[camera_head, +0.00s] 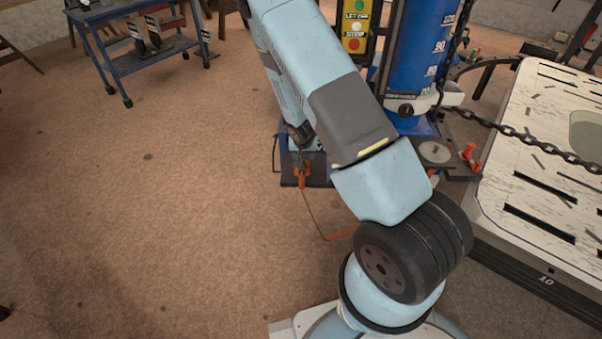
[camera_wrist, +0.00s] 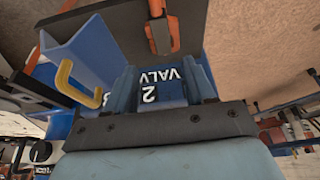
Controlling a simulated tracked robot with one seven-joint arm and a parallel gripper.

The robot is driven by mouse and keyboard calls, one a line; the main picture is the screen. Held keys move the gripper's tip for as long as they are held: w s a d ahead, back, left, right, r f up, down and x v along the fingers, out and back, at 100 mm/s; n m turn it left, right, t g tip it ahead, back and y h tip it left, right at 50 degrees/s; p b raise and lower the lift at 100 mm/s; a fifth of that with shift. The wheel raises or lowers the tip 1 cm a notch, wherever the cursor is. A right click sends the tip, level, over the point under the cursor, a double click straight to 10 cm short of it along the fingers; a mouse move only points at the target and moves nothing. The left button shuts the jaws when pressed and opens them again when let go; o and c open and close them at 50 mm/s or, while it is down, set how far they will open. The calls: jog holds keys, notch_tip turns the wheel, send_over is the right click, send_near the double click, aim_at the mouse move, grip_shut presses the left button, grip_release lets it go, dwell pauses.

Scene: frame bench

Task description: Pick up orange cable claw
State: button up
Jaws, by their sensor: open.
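The orange cable claw (camera_head: 302,176) shows in the head view as a small orange piece low by the foot of the blue column. An orange cable runs from it over the floor. In the wrist view, an orange and dark clamp-like piece (camera_wrist: 159,34), likely the claw, is at the top centre. My gripper (camera_wrist: 161,78) shows in the wrist view with its two blue fingers apart. The orange piece lies beyond the fingertips, and nothing is seen held between them. In the head view my arm hides much of the area, and I cannot make out the gripper clearly.
A blue column (camera_head: 418,62) with a button panel (camera_head: 356,25) stands behind my arm. A chain (camera_head: 520,134) hangs toward the pale frame bench (camera_head: 530,185) on the right. A yellow handle (camera_wrist: 75,85) is near the left finger. Open floor (camera_head: 130,210) lies left.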

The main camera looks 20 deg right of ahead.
aim_at(302, 168)
jog(key=shift+a+x, duration=0.15)
jog(key=shift+x, duration=2.05)
jog(key=shift+a+x, duration=0.15)
jog(key=shift+x, duration=2.05)
jog(key=shift+w, duration=0.1)
jog(key=shift+c, duration=0.5)
grip_shut()
